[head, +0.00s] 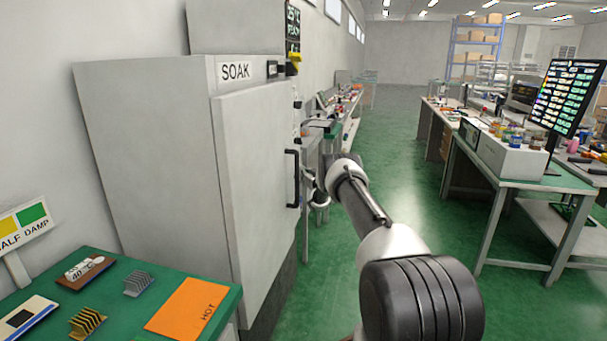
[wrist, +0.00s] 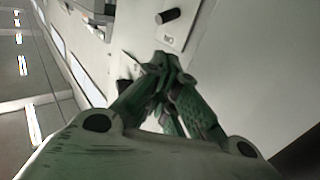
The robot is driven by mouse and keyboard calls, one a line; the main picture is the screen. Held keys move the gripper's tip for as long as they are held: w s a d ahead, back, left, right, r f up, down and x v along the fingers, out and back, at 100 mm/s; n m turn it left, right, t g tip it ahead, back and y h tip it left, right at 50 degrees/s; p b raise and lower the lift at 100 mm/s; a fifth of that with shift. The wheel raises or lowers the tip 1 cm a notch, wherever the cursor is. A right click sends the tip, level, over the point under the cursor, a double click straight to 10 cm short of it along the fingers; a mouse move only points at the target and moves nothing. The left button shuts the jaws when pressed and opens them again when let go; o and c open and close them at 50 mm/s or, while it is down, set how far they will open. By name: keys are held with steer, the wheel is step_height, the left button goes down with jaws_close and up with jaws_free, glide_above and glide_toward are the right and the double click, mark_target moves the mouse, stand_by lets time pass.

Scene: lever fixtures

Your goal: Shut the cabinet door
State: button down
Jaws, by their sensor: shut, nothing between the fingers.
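The cabinet (head: 140,150) is a tall grey box marked SOAK at the left of the head view. Its pale door (head: 250,180) has a black upright bar handle (head: 291,178) near the right edge. The door looks flush or nearly flush with the front; a small gap cannot be ruled out. My gripper (head: 309,178) is just right of the handle and door edge, partly hidden by my wrist. In the wrist view, the fingers of my gripper (wrist: 165,65) are together and empty, close to a pale surface. Contact with the door cannot be told.
A green bench (head: 105,315) with small parts and an orange HOT sheet (head: 182,308) stands at front left. Workbenches with a monitor (head: 569,97) stand on the right. The green floor (head: 410,225) between is clear. A black knob (wrist: 168,15) shows in the wrist view.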

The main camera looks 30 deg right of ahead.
steer(key=s+d, duration=0.7)
steer(key=d, duration=0.1)
steer(key=s+d+f+m+g+h, duration=0.25)
steer(key=s+f+g, duration=0.25)
steer(key=f, duration=0.7)
steer(key=s+f+g, duration=0.4)
steer(key=s+g, duration=0.1)
steer(key=s, duration=0.5)
steer(key=s+a+r+g, duration=0.1)
steer(key=s+a+r, duration=1)
steer(key=s+r, duration=0.3)
steer(key=s+a+r+n+g+y, duration=0.1)
steer(key=s+a+r, duration=1.1)
steer(key=s+r, duration=0.3)
steer(key=s+a+r+n+g+y, duration=0.1)
steer(key=s+a+r, duration=1)
steer(key=s, duration=0.9)
step_height(320, 180, up, 4)
steer(key=shift+a+f+g, duration=0.15)
steer(key=shift+f+g, duration=0.05)
steer(key=shift+g, duration=0.1)
